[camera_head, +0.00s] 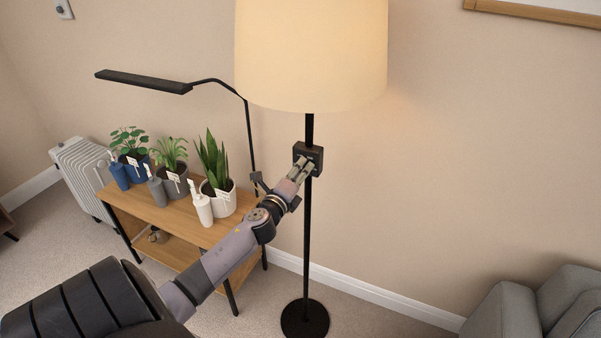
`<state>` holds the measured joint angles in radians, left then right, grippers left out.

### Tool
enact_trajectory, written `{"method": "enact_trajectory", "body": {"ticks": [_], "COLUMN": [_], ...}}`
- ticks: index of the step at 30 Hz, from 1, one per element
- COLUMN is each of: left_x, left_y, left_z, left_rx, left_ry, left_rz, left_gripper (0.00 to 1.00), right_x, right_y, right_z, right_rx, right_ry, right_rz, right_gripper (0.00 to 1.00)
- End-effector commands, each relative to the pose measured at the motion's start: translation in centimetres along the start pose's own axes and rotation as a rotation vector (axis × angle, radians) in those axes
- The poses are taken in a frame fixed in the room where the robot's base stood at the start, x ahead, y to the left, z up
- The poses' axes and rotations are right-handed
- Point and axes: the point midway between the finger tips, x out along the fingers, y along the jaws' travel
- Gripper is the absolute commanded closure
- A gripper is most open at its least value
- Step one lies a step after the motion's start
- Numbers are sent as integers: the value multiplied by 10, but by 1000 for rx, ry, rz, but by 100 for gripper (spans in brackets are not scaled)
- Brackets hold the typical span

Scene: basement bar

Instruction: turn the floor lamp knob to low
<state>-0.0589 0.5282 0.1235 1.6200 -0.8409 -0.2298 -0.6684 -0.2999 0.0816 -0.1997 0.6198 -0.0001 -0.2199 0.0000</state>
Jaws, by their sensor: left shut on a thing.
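The floor lamp (308,235) stands in front of the wall, with a black pole, a round black base (305,318) and a lit cream shade (311,50). A small black control box (308,154) sits on the pole below the shade. My left gripper (305,164) reaches up from the lower left, with its fingertips at the front of the box. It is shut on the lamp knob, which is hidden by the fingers. The knob's setting cannot be read. My right gripper is not in view.
A wooden plant stand (180,225) with several potted plants and spray bottles is left of the lamp, under a black arm lamp (143,81). A white radiator (82,170) stands far left. A grey sofa (545,308) is lower right. Right of the pole is clear.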

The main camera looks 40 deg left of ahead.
Motion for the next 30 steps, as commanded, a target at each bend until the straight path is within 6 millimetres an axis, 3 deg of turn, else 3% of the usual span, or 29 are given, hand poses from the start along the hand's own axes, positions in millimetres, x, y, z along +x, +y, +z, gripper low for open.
{"method": "enact_trajectory", "body": {"ticks": [18,30], "left_x": [0,0], "left_y": [0,0], "left_z": [1,1], "left_rx": [-553,-737], "left_ry": [-2,-2], "left_rz": [2,1], "left_gripper": [100,100], "right_x": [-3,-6], "right_y": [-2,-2], "right_z": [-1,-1], "right_rx": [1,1], "right_ry": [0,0], "right_rz": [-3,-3], "right_gripper": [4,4]}}
